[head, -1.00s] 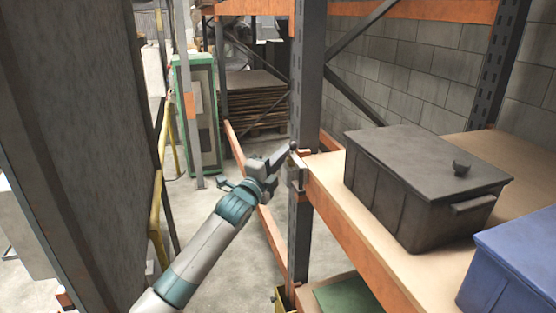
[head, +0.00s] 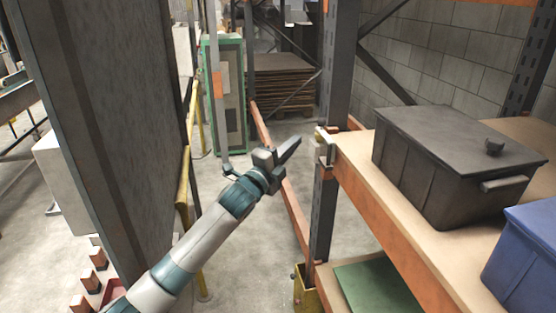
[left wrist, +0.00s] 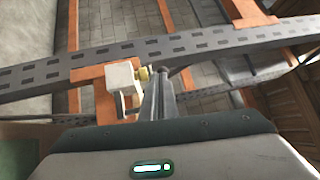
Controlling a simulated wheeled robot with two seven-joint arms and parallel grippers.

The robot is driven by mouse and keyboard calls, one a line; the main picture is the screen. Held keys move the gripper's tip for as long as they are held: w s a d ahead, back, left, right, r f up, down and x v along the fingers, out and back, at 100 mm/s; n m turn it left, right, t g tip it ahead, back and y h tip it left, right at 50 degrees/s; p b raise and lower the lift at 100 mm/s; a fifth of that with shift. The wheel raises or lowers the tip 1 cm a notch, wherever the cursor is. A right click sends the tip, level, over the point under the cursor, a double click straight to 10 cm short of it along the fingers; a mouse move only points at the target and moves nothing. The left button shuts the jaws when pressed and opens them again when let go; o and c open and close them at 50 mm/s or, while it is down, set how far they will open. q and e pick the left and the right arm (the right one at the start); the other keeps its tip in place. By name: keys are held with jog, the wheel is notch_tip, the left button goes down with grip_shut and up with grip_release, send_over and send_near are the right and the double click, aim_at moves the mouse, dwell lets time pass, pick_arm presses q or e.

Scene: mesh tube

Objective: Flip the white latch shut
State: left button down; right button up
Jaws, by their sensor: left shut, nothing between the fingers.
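The white latch (head: 323,150) is on the dark upright post at the near corner of the shelf rack. In the left wrist view it is a white block with a downward arm (left wrist: 122,78), beside a small yellowish knob (left wrist: 144,74). I cannot tell how far it is turned. My left gripper (head: 297,140) is shut and empty, a little left of the latch in the head view, with a visible gap. In the left wrist view its closed fingers (left wrist: 159,80) point up just right of the latch. My right gripper is not in view.
A dark lidded box (head: 450,165) and a blue bin (head: 525,265) stand on the shelf (head: 375,180). A large grey panel (head: 100,120) rises on the left, with a yellow rail (head: 184,195) beside it. The floor aisle (head: 255,230) between is clear.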

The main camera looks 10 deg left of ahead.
pick_arm(q)
jog(key=s+a+b, duration=0.1)
jog(key=s+a, duration=0.2)
jog(key=s, duration=0.2)
jog(key=shift+a+f+b, duration=0.2)
jog(key=shift+f+b, duration=0.15)
jog(key=shift+f, duration=0.1)
